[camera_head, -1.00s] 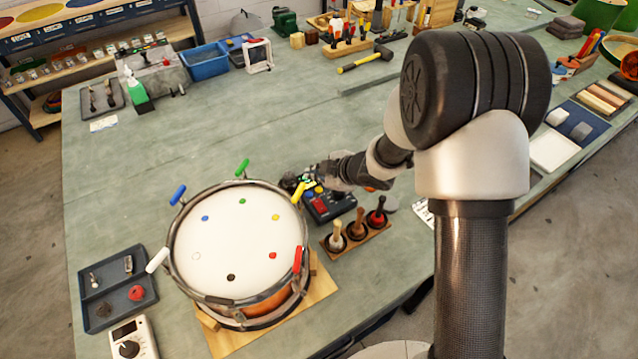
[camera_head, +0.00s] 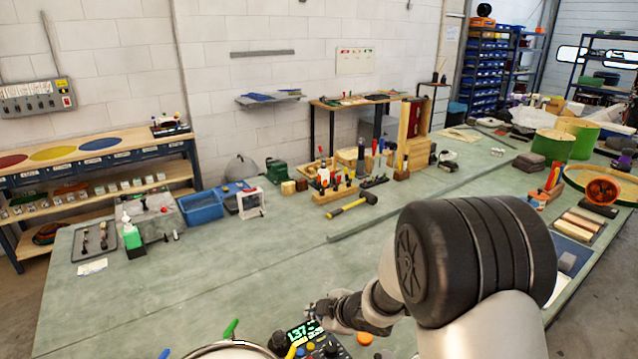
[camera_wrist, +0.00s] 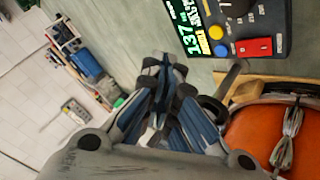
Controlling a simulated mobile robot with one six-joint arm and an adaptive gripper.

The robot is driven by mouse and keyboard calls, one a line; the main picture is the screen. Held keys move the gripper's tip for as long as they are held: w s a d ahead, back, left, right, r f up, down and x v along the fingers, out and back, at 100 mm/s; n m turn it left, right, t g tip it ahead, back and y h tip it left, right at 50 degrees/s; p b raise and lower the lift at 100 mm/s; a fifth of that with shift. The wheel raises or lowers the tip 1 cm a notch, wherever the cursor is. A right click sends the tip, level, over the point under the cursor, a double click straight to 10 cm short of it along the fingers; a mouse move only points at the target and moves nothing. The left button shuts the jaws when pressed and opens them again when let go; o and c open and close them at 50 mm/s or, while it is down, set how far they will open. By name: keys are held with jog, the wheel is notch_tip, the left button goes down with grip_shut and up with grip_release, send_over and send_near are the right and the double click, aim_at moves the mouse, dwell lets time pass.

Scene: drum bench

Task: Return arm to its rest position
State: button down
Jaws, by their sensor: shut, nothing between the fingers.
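My arm stands at the right front in the head view, with its forearm reaching left over the bench. My gripper (camera_head: 318,310) is at its end, small and partly hard to make out, beside a dark box with a lit green display (camera_head: 304,330). In the wrist view my gripper (camera_wrist: 158,95) has its fingers together, with nothing between them. The display box (camera_wrist: 232,28) shows there beyond the fingertips, reading 137. The drum shows only as a rim (camera_head: 232,348) at the bottom edge of the head view, and its orange shell (camera_wrist: 268,135) is at the right in the wrist view.
The grey-green bench (camera_head: 240,270) has clear room in its middle. Sanding blocks and a green drum shell (camera_head: 553,145) are at the right.

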jog(key=s+d+r+m+t+h, duration=0.1)
jog(key=s+d+r+m+h, duration=0.3)
jog(key=d+r, duration=0.45)
jog(key=s+d+r+m+h, duration=0.2)
jog(key=s+d+r+m, duration=0.3)
jog(key=d+r, duration=0.3)
jog(key=s+r+m+g, duration=0.1)
jog(key=s+m, duration=0.3)
jog(key=s, duration=0.8)
jog(key=s+a+r+m+g, duration=0.1)
jog(key=s+m, duration=0.3)
jog(key=s, duration=0.9)
jog(key=shift+a+r+g+y, duration=0.3)
jog(key=shift+r+g, duration=0.3)
jog(key=shift+g, duration=0.2)
